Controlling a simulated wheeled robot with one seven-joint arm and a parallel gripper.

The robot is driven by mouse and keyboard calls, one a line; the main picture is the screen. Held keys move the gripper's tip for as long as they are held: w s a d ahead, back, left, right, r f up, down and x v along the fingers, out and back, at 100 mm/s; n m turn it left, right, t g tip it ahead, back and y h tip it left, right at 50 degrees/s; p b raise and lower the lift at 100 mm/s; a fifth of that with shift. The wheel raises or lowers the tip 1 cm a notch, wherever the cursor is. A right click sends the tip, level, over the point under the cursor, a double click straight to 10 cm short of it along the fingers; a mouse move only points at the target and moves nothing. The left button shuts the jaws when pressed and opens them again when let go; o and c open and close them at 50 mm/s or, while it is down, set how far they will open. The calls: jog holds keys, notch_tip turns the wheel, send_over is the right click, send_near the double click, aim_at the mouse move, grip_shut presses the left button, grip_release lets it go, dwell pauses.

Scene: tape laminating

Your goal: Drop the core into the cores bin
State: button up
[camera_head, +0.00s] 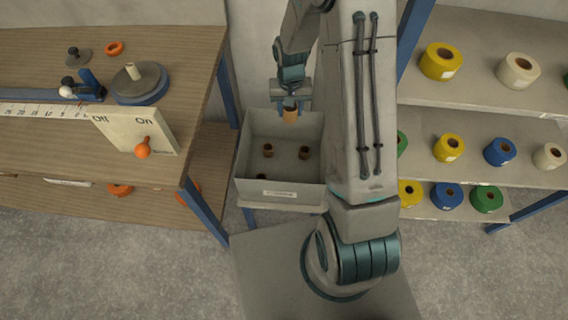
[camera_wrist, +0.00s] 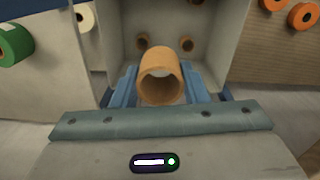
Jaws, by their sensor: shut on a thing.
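A brown cardboard core (camera_head: 290,115) is held in my gripper (camera_head: 290,106). In the wrist view the core (camera_wrist: 160,78) is a hollow tube with its open end toward the camera, between the blue fingers of my gripper (camera_wrist: 160,92). The grey cores bin (camera_head: 281,193) stands below and in front, between the wooden table and the shelf. The held core is over the bin's far part, near its back wall. Several brown cores lie inside the bin. The bin's inner wall also shows in the wrist view (camera_wrist: 205,17).
A wooden table (camera_head: 190,60) with a switch panel (camera_head: 125,128) and a spindle disc (camera_head: 140,85) stands at the left. Shelves (camera_head: 480,118) with yellow, white, blue and green rolls are at the right. My arm crosses in front of the bin's right side.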

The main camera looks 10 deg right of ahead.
notch_tip(320, 180, down, 17)
jog(key=m+b, duration=0.4)
jog(key=b, duration=1.2)
jog(key=shift+w, duration=0.3)
jog(key=shift+a, duration=0.1)
jog(key=o, duration=1)
jog(key=shift+o, duration=0.2)
notch_tip(320, 180, up, 14)
jog(key=p, duration=0.2)
jog(key=shift+f, duration=0.1)
